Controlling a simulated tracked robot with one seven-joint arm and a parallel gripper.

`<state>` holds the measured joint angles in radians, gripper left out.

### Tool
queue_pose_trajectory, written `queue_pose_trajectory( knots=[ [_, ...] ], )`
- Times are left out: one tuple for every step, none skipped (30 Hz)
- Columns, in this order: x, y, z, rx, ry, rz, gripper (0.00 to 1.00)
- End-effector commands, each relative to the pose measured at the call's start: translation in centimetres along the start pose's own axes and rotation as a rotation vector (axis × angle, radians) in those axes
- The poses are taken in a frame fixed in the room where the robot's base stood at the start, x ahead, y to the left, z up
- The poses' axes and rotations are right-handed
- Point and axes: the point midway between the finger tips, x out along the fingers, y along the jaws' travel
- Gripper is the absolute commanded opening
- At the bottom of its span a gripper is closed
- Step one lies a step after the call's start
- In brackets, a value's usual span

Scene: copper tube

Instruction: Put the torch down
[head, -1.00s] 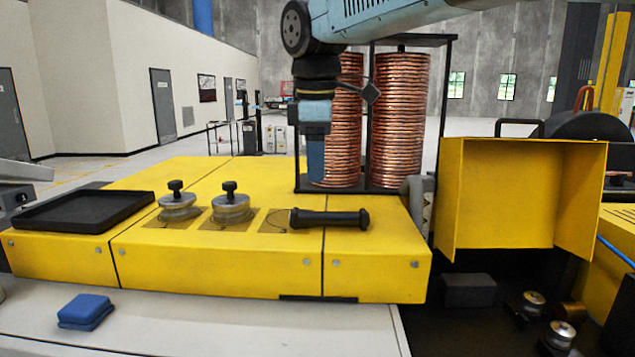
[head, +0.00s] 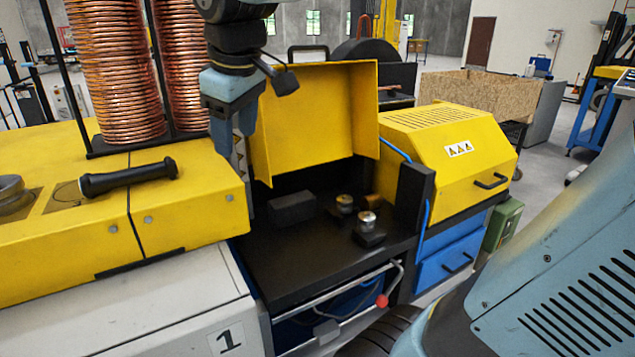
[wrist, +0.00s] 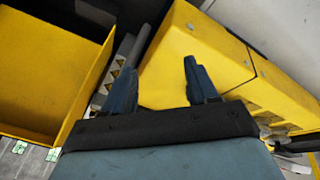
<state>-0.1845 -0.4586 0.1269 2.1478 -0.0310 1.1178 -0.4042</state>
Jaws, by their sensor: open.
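The torch, a black cylinder with a wider end (head: 130,177), lies on the yellow machine top (head: 190,205) at the left of the head view. It rests across the seam between two panels, apart from my gripper. My gripper (head: 222,150) hangs to the right of the torch, by the right end of the yellow top. In the wrist view my gripper (wrist: 157,75) has its two fingers spread apart with nothing between them. The torch cannot be made out in the wrist view.
Copper coils (head: 115,70) stand in a black rack behind the torch. A raised yellow cover (head: 315,115) stands right of my gripper, above a dark bay with small metal fittings (head: 367,222). A yellow hooded unit (head: 450,145) is farther right.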

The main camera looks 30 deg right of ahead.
Motion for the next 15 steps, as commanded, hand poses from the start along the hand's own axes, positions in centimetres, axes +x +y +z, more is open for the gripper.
queue_pose_trajectory(
  knots=[
    [0.4, 0.5, 2.3, 0.092, 0.014, 0.015, 0.58],
    [0.8, 0.7, 3.5, 0.151, 0.022, 0.022, 0.58],
    [1.3, 1.0, 5.1, 0.225, 0.036, 0.031, 0.58],
    [1.6, 1.1, 6.3, 0.281, 0.045, 0.037, 0.58],
    [2.0, 1.2, 7.4, 0.334, 0.056, 0.043, 0.58],
    [2.5, 1.3, 8.8, 0.402, 0.069, 0.050, 0.58],
    [2.8, 1.3, 9.7, 0.448, 0.078, 0.053, 0.58],
    [3.2, 1.3, 10.6, 0.492, 0.087, 0.057, 0.58],
    [3.6, 1.3, 11.7, 0.545, 0.098, 0.062, 0.58],
    [3.9, 1.2, 12.3, 0.580, 0.106, 0.064, 0.58],
    [4.1, 1.2, 12.9, 0.610, 0.113, 0.067, 0.58],
    [4.4, 1.1, 13.6, 0.644, 0.120, 0.069, 0.58],
    [4.6, 1.2, 14.1, 0.665, 0.124, 0.069, 0.58],
    [4.7, 1.2, 14.4, 0.683, 0.129, 0.070, 0.58],
    [4.9, 1.1, 14.7, 0.699, 0.134, 0.072, 0.58]
  ],
)
